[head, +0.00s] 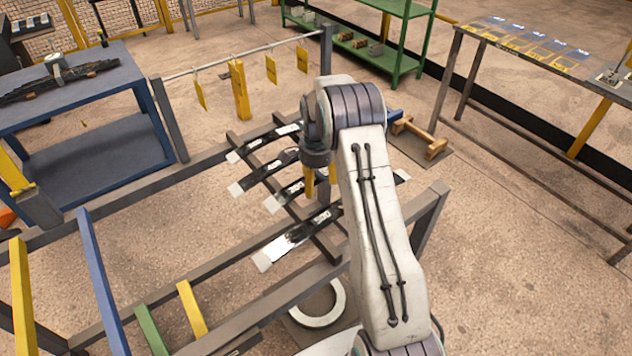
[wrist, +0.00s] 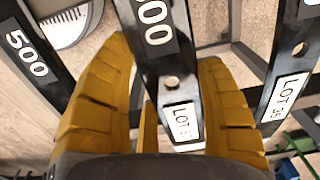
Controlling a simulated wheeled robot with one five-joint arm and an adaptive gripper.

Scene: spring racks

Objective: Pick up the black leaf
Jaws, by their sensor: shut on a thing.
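Several black leaves with white ends and white printed labels lie side by side across a dark rack. My gripper (head: 319,182) points down at the third leaf from the back (head: 288,194). In the wrist view the yellow fingers (wrist: 165,58) are closed on both sides of a black leaf (wrist: 168,68) marked "500", with a "LOT" tag. Another leaf (wrist: 32,58) lies to its left and one (wrist: 290,75) to its right. In the head view the front leaf (head: 293,240) lies nearest me; my arm hides the right part of the held leaf.
A blue table (head: 95,105) stands at the left, with a rail of yellow tags (head: 271,69) behind the leaves. A green shelf (head: 395,65) is at the back and a long table (head: 540,60) at the right. A white ring (head: 318,318) lies below the rack.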

